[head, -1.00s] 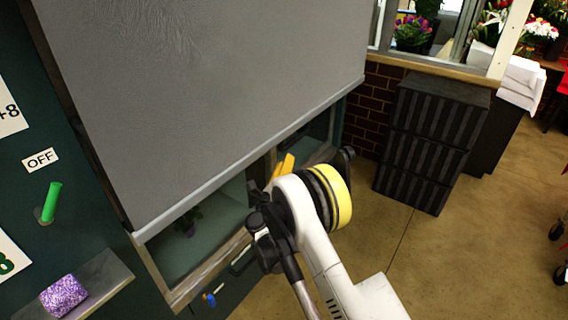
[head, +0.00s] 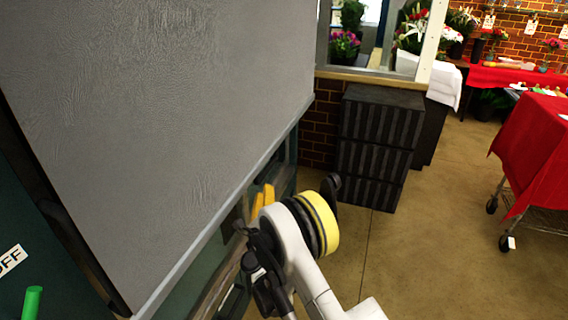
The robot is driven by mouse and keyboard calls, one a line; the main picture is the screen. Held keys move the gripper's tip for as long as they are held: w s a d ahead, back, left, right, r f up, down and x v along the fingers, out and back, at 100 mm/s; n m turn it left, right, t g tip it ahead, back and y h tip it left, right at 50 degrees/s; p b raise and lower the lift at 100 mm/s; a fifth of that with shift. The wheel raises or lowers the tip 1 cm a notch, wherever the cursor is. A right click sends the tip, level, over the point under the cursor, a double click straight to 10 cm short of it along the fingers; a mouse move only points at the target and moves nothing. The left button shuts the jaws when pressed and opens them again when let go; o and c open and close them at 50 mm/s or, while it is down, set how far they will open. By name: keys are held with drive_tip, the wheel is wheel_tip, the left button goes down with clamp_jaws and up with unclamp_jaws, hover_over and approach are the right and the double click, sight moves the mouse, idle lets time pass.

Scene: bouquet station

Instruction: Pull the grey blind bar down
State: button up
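The grey blind (head: 150,110) hangs over the front of a dark green cabinet and fills the left of the head view. Its pale grey bar (head: 217,218) runs slanting along the blind's lower edge, above a narrow strip of opening. My gripper (head: 240,228) is near the bar's lower right part, largely hidden behind my white wrist with its yellow ring. I cannot tell whether its fingers touch the bar or are open. An orange-yellow piece (head: 263,198) shows just beyond my wrist.
A black ribbed drawer unit (head: 378,148) stands beyond my arm against a brick wall. A red-covered cart (head: 535,150) is at the right. Flowers stand behind a window frame (head: 385,78). Open floor (head: 420,250) lies right of my arm. A green peg (head: 32,300) is at lower left.

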sight(267, 169)
drive_tip(key=b+x, duration=0.3)
drive_tip(key=x, duration=0.7)
drive_tip(key=shift+d+f, duration=0.1)
drive_tip(key=shift+f, duration=0.05)
drive_tip(key=shift+w, duration=0.4)
drive_tip(key=shift+c, duration=0.4)
clamp_jaws()
